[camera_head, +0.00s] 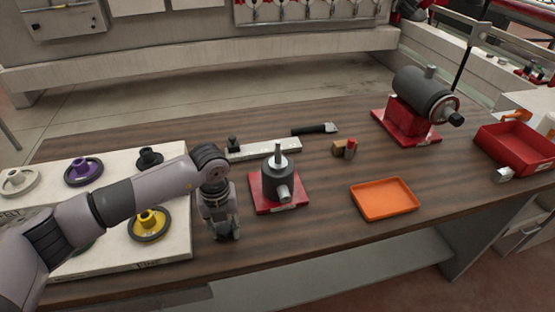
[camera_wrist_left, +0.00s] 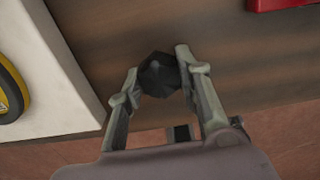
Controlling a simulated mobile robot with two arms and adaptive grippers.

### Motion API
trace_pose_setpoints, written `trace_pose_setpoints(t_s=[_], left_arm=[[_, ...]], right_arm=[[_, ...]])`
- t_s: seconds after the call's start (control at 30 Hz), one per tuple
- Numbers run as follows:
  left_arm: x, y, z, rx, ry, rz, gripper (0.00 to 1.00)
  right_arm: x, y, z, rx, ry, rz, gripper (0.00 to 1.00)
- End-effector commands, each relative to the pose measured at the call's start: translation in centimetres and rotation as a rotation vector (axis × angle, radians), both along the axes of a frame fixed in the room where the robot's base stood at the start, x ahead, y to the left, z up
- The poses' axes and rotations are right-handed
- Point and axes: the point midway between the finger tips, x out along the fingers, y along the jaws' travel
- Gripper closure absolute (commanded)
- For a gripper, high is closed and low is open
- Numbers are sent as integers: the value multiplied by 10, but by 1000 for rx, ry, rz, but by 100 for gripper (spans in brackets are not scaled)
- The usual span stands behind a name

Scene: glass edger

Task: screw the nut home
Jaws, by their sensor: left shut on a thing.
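My left gripper (camera_head: 225,230) is low over the front of the wooden table, between the white board and a small motor unit. In the left wrist view it is shut on a dark, faceted nut (camera_wrist_left: 160,75), held between the two fingertips. The nut is hard to make out in the head view. The motor unit (camera_head: 276,184) has a dark round body on a red base, with a bare metal spindle (camera_head: 278,153) standing upright on top. It is to the right of my left gripper, apart from it. My right gripper is not in view.
The white board (camera_head: 180,243) with coloured wheels lies left. An orange tray (camera_head: 385,199) is right of the motor unit. Behind are a white bar (camera_head: 263,149), a brush (camera_head: 314,129) and a small block (camera_head: 344,148). A larger grey machine (camera_head: 424,95) and red bin (camera_head: 517,148) stand right.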

Motion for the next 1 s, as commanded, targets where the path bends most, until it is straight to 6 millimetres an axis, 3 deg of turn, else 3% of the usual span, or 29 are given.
trace_pose_setpoints(t_s=[0.27, 1.0], left_arm=[[0, 0, 6, 0, -1, 0, 97], [0, 0, 66, -1, -1, 0, 97]], right_arm=[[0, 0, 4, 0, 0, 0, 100], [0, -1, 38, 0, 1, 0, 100]])
